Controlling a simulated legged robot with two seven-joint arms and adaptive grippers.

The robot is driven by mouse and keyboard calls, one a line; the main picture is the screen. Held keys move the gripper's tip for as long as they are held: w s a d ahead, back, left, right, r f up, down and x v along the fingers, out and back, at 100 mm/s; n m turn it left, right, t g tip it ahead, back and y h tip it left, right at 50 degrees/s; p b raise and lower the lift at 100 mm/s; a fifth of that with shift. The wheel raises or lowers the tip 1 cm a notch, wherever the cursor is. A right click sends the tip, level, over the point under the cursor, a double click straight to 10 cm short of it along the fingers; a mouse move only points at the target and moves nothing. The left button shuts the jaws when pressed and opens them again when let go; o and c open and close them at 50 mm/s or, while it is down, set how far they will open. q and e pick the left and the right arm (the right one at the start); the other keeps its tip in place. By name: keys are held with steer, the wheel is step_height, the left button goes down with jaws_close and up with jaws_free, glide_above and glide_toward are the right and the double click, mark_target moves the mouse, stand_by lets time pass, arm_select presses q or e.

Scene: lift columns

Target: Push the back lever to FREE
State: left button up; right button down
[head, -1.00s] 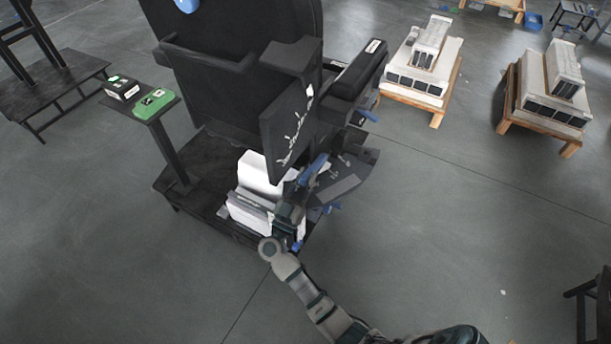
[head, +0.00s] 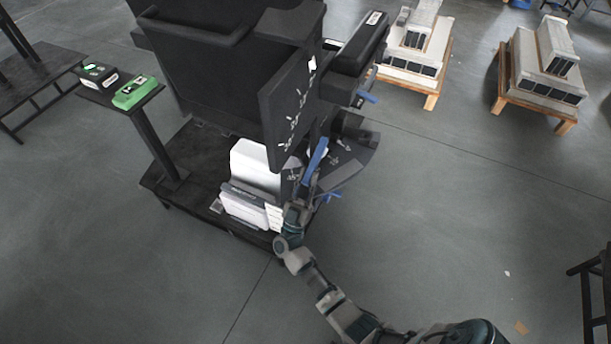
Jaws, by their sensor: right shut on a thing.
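A black machine (head: 215,70) stands on a dark base plate, with several blue-handled levers on its right side. One long blue lever handle (head: 316,160) stands up beside a dark quadrant plate (head: 345,160) with white marks too small to read. My right gripper (head: 300,196) reaches in from below and is shut at the foot of the long blue handle. Its fingers are small and dark, so the exact contact is hidden. My left gripper is out of view.
White blocks (head: 252,170) sit on the base plate, left of my right gripper. Loaded pallets (head: 545,70) stand at the back right.

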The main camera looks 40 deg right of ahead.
steer(key=shift+f, duration=0.35)
steer(key=c, duration=1.1)
jaws_free()
steer(key=shift+w+f, duration=0.1)
steer(key=shift+o, duration=0.3)
steer(key=shift+w+d, duration=0.1)
steer(key=shift+d, duration=0.05)
steer(key=shift+a+f, duration=0.15)
steer(key=shift+a, duration=0.05)
steer(key=v, duration=1.1)
steer(key=shift+s+f, duration=0.2)
steer(key=shift+s, duration=0.05)
